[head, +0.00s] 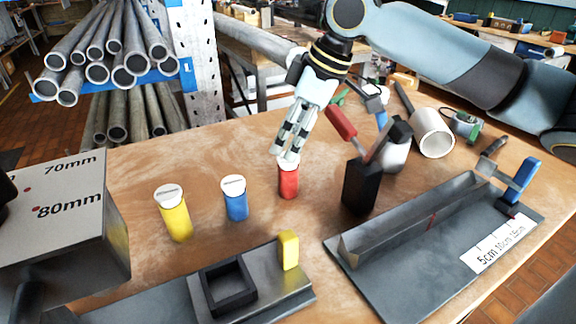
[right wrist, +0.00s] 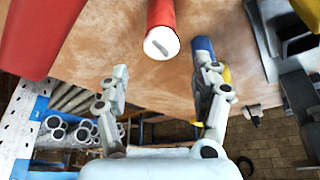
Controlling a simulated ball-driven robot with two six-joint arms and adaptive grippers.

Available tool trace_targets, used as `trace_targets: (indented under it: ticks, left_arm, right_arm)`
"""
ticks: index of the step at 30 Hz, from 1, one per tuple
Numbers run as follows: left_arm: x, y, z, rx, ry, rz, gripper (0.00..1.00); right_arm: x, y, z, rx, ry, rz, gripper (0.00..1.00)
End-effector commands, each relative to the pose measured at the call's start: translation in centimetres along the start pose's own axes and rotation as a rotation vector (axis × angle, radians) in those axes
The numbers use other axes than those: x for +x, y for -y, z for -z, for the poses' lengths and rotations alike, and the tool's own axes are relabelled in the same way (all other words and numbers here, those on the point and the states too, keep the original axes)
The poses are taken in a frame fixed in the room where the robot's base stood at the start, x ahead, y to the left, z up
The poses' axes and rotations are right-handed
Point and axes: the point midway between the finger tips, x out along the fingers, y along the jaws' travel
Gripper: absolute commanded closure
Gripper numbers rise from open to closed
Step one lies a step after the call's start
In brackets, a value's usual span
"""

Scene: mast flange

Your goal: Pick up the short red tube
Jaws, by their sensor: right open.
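The short red tube (head: 289,182) stands upright on the wooden table in the head view, with a pale top. My right gripper (head: 288,155) is right above it, fingers pointing down and overlapping its top in the picture. In the right wrist view the red tube (right wrist: 161,28) shows its white slotted end, ahead of the spread fingers of the right gripper (right wrist: 163,80). The space between the fingers is empty. The left gripper is not clearly in view.
A blue tube (head: 236,203) and a yellow tube (head: 177,220) stand to the left. A black holder (head: 360,187) with red-handled tools stands close on the right. A grey channel fixture (head: 400,275) and a square-socket fixture (head: 260,306) lie in front.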

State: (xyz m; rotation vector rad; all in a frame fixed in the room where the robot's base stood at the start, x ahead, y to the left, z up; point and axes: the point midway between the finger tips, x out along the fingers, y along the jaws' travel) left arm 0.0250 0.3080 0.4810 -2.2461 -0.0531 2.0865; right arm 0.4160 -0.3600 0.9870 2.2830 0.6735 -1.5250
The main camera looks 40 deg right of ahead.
Motion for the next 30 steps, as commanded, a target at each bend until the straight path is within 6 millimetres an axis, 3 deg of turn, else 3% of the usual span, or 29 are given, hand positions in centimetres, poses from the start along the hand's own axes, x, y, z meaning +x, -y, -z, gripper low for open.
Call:
trace_targets:
  ticks: [9, 18, 30]
  left_arm:
    - [0.5, -0.1, 1.0, -0.001, -0.016, 0.000, 0.60]
    - [0.5, -0.2, 0.9, -0.001, -0.014, -0.002, 0.60]
    - [0.5, -0.3, 0.7, -0.002, -0.011, -0.003, 0.60]
  right_arm:
    - [4.5, 0.1, -0.9, 0.004, -0.001, 0.003, 0.35]
    - [5.1, 0.1, -0.9, 0.001, 0.001, 0.000, 0.35]
    - [5.1, 0.1, -0.9, 0.001, 0.001, 0.000, 0.86]
